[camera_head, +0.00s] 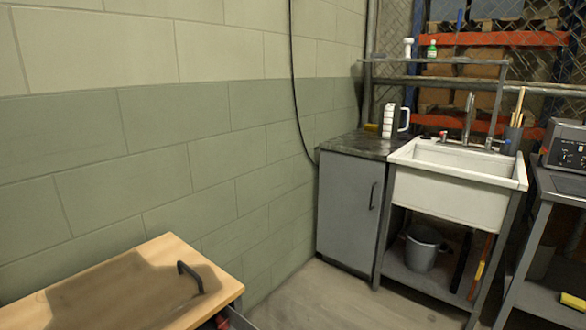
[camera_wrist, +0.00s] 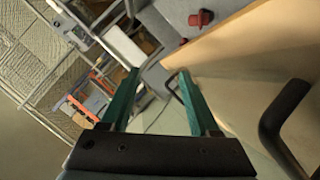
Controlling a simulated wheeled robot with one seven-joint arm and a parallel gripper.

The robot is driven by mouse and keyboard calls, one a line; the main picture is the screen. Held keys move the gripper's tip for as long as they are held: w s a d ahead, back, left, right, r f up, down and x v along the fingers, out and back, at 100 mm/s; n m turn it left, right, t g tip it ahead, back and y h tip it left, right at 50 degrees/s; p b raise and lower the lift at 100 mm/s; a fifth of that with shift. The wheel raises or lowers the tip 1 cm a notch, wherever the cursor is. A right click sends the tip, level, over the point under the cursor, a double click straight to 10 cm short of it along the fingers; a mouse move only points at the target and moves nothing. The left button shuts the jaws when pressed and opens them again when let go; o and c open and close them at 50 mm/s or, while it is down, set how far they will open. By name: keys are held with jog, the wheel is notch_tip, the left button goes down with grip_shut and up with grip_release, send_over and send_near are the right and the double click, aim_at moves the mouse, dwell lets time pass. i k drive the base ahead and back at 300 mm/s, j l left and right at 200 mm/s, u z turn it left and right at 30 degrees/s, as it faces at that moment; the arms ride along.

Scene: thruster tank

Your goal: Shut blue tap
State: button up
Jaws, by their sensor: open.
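The blue tap (camera_head: 506,146) is a small blue knob at the right of the back rim of the white sink (camera_head: 455,190) in the head view. A red tap (camera_head: 443,136) sits at the left of the same rim, with a tall metal spout (camera_head: 469,115) between them. The angle of the blue tap is too small to tell. In the wrist view my gripper (camera_wrist: 157,75) is open, with two green fingers apart and nothing between them. It does not show in the head view and is well away from the sink. The blue tap cannot be made out in the wrist view.
A wooden top (camera_head: 135,285) with a black handle stands at the front left. A grey cabinet (camera_head: 345,215) adjoins the sink's left side. A bench (camera_head: 560,190) with a grey device stands at the right. A bucket (camera_head: 422,248) is under the sink. The floor before the cabinet is clear.

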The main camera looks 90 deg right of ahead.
aim_at(488, 138)
jog(key=k, duration=0.95)
